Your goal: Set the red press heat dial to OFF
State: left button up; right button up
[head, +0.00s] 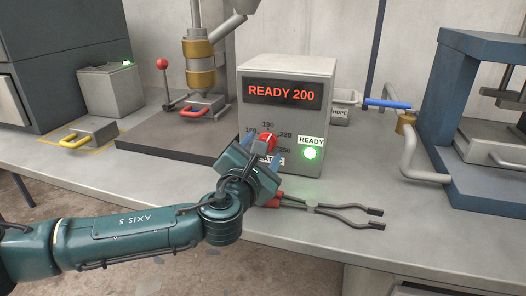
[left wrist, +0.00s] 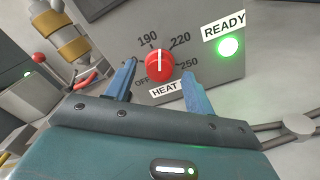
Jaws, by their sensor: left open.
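The red heat dial (head: 266,142) is on the front of a grey control box (head: 325,120) whose display (head: 283,93) reads READY 200. In the left wrist view the red dial (left wrist: 159,65) has a white pointer line aimed up between 190 and 220. The OFF mark (left wrist: 141,82) is at its lower left, above the HEAT label (left wrist: 164,88). My left gripper (left wrist: 160,82) is open, with one blue finger at each side of the dial, not visibly touching it. In the head view the left gripper (head: 262,157) partly hides the dial's scale. My right gripper is not in view.
A green READY lamp (head: 310,153) glows right of the dial. Pliers with red grips (head: 325,210) lie on the bench before the box. A press with a red-knobbed lever (head: 162,64) stands left; a blue frame (head: 480,60) and blue-handled valve (head: 388,104) stand right.

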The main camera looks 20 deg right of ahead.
pick_arm(q)
jog(key=shift+w+d, duration=0.4)
jog(key=shift+w, duration=0.2)
jog(key=shift+c, duration=0.3)
jog(key=c, duration=0.9)
